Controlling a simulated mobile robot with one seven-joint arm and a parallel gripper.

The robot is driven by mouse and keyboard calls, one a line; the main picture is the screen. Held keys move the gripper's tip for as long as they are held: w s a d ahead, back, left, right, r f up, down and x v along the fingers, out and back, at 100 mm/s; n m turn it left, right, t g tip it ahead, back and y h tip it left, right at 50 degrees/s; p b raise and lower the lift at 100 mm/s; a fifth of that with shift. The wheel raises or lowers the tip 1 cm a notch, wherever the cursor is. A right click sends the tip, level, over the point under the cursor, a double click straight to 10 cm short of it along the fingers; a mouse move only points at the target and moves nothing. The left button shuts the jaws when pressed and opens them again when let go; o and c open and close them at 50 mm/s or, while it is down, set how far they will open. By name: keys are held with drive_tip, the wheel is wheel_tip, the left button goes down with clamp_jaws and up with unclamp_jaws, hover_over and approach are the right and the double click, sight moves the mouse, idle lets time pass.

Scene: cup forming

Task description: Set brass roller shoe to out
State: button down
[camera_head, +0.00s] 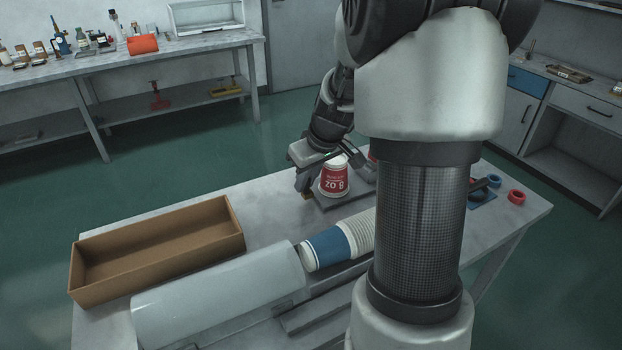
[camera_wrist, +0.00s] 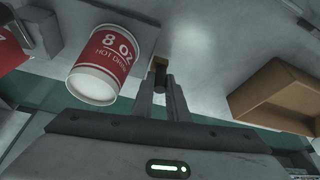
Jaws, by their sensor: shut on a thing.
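My gripper (camera_wrist: 161,84) has its two fingers close together on a small brass-coloured block, which looks like the brass roller shoe (camera_wrist: 160,64). The shoe is at the edge of a grey base plate (camera_wrist: 141,37) in the wrist view. In the head view a small brownish piece (camera_head: 307,195) shows beside the red cup, below my gripper (camera_head: 305,183). The fingers and arm partly cover that area. I cannot tell which position the shoe is set to.
A red and white "8 OZ" cup (camera_head: 334,182) stands upside down beside my gripper; it also shows in the wrist view (camera_wrist: 103,58). A nested cup stack (camera_head: 346,240) lies in front. An open cardboard box (camera_head: 160,245) stands left.

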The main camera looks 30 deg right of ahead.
drive_tip(key=shift+a, duration=0.8)
drive_tip(key=c, duration=2)
unclamp_jaws()
drive_tip(key=shift+a, duration=0.1)
drive_tip(key=shift+r, duration=0.1)
drive_tip(key=shift+s+r, duration=0.15)
drive_tip(key=shift+r, duration=0.2)
drive_tip(key=p+v, duration=0.1)
drive_tip(key=v, duration=1.5)
drive_tip(key=shift+s+r+p, duration=0.15)
drive_tip(key=shift+s+p, duration=0.15)
